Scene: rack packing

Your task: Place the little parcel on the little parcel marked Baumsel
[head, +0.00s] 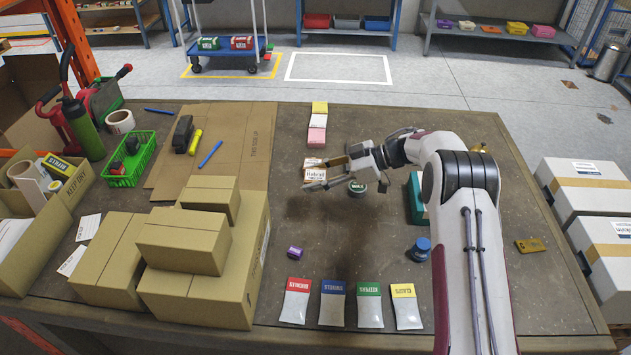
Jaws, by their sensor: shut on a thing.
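My gripper (322,175) is at the middle of the table, reaching in from the right. It is shut on a small brown parcel (313,172) with a white label, held above the table. The label's print is too small to read surely. I cannot make out the name Baumsel on anything. Brown cartons (182,242) are stacked at the left, with a small one (211,194) on top; I see no readable label on their visible faces. Whether another parcel lies under or behind my gripper is hidden.
Several coloured packets (333,304) lie along the front edge. A blue-capped jar (420,249) and a teal box (416,199) stand near my arm. A green basket (130,160) is at the left. The centre front is mostly clear.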

